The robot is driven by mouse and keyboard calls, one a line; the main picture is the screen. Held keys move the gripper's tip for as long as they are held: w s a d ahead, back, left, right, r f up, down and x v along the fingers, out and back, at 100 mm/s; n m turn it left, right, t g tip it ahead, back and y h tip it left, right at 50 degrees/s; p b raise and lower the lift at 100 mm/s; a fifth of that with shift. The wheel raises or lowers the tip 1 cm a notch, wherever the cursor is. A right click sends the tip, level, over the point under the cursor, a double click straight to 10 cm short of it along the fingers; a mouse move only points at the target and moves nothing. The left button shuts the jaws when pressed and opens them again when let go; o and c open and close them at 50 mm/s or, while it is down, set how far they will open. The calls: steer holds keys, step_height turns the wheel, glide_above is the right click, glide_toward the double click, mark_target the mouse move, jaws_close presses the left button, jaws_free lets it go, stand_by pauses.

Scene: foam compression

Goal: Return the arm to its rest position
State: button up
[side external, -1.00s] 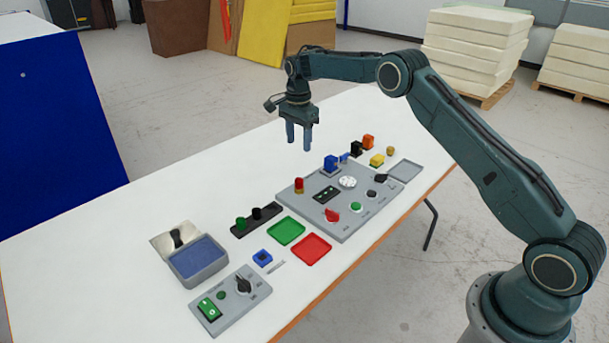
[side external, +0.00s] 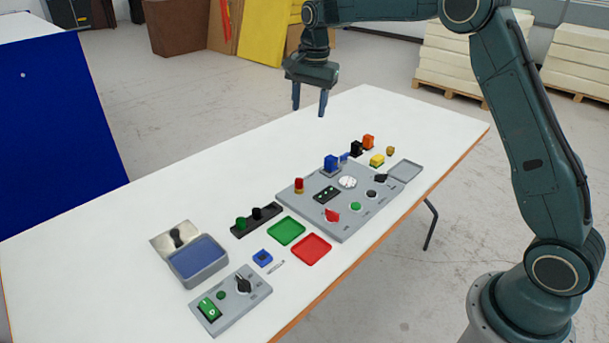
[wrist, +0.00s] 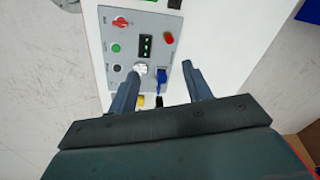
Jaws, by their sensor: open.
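My gripper (side external: 309,100) is open and empty. In the side view it hangs fingers-down above the far part of the white table (side external: 150,215), clear of everything on it. In the wrist view its two fingers (wrist: 165,85) are spread apart with nothing between them held. A grey control panel (side external: 312,212) with a red knob, buttons and a white dial lies on the table below and nearer. The panel also shows in the wrist view (wrist: 130,55).
Blue, black, orange and yellow blocks (side external: 376,161) stand behind the panel. A green tray (side external: 286,231), a red tray (side external: 311,249), a blue-filled tin (side external: 199,262) and a switch box (side external: 231,301) lie nearer. A blue partition (side external: 55,130) stands at left. The space around my gripper is free.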

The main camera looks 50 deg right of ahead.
steer(key=s+a+r+n+t, duration=0.1)
steer(key=s+a+r+n, duration=0.15)
steer(key=s+r, duration=0.45)
steer(key=s+a+r+n+t, duration=0.1)
steer(key=s+a+r+n, duration=0.2)
steer(key=s, duration=0.8)
steer(key=s+f+n+t, duration=0.1)
steer(key=s+n, duration=0.3)
steer(key=s, duration=0.6)
steer(key=s+a+f+n+t, duration=0.1)
steer(key=s+f+n, duration=0.3)
steer(key=s, duration=0.6)
steer(key=shift+a+f, duration=0.1)
steer(key=shift+c, duration=0.4)
